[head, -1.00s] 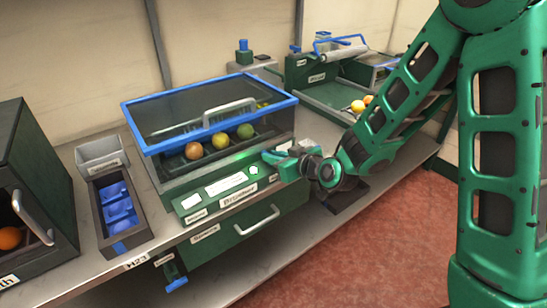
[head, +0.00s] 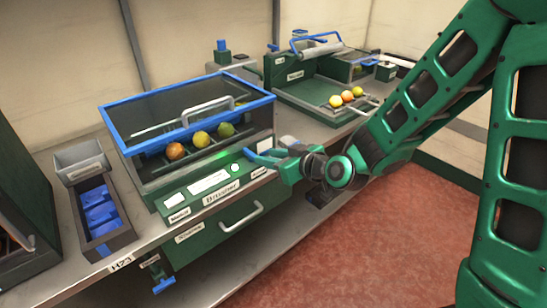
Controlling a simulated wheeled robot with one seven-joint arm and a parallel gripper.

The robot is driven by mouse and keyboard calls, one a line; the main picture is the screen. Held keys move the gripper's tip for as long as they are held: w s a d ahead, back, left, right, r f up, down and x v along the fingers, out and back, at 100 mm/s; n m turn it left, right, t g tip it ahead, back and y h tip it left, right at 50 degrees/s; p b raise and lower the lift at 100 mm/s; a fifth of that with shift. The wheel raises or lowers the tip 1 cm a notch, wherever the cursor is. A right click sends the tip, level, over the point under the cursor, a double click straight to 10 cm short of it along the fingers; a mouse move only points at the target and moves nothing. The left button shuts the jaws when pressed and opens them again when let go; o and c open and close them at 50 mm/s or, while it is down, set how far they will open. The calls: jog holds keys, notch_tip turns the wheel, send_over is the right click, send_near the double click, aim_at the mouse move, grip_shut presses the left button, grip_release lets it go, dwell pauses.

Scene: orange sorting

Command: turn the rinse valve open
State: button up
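A small valve-like fitting with a blue handle (head: 163,285) hangs below the bench's front edge at the lower left, beside a small tag too small to read. A second blue-topped fitting (head: 221,46) stands at the back; I cannot tell from labels which one is the rinse valve. My gripper (head: 264,153) is at the right end of the green machine's front panel, far above and to the right of the lower blue handle. Its blue-tipped fingers look apart, with nothing seen between them. Whether it touches the machine is unclear.
The green machine (head: 177,206) has a blue-framed clear lid (head: 190,113) over several fruits. A grey bin (head: 82,160) and a dark tray with blue inserts (head: 107,240) stand left. A green tray station (head: 300,98) with fruits is behind. The red floor in front is clear.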

jog(key=shift+s+d+r, duration=0.2)
jog(key=shift+s+d, duration=0.15)
jog(key=shift+d, duration=0.15)
jog(key=shift+s+d+r, duration=0.2)
jog(key=shift+s+d, duration=0.15)
jog(key=shift+d, duration=0.1)
